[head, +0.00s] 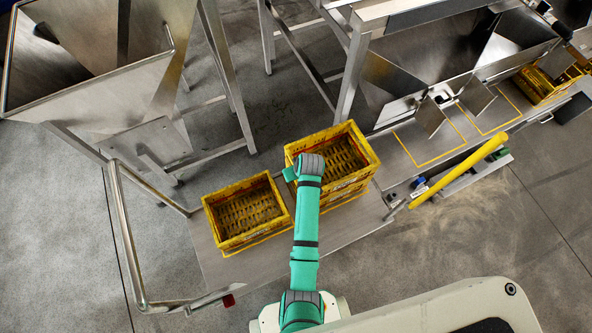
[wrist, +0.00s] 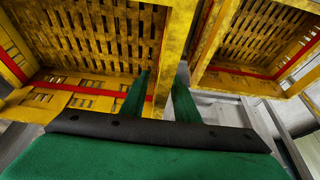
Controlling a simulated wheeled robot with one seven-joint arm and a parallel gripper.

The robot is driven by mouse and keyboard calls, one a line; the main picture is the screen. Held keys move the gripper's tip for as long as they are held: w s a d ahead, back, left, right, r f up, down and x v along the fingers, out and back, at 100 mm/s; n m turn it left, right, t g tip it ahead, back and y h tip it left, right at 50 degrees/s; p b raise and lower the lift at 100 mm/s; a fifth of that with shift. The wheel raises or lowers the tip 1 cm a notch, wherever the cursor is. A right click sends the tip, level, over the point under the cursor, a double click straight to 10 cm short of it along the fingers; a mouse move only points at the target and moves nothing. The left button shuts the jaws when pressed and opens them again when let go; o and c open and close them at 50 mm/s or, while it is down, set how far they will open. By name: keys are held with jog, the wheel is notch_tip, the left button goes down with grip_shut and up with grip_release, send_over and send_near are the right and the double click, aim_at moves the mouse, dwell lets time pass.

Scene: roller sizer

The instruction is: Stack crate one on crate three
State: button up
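The low yellow crate (head: 222,240) stands alone on the steel table at left. A yellow crate stack (head: 362,178) stands to its right, with an open slatted crate on top. I cannot read which crate is one or three. My gripper (head: 291,172) is at the left edge of the stack's top crate. In the wrist view its green fingers (wrist: 163,82) stand on either side of a yellow crate wall (wrist: 167,55); whether they touch it is unclear. One slatted crate (wrist: 90,95) fills the left of that view; another (wrist: 245,83) shows at right.
A steel hopper (head: 100,90) and a bent tube rail (head: 125,235) stand at left. Steel chutes and yellow-outlined bays (head: 430,150) lie to the right, with a yellow bar (head: 460,172) in front. Another yellow crate (head: 540,88) is far right.

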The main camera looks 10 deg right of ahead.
jog(key=shift+r, duration=0.1)
jog(key=v, duration=1.2)
jog(key=shift+w+r, duration=0.1)
jog(key=shift+d, duration=0.1)
dwell(0.3)
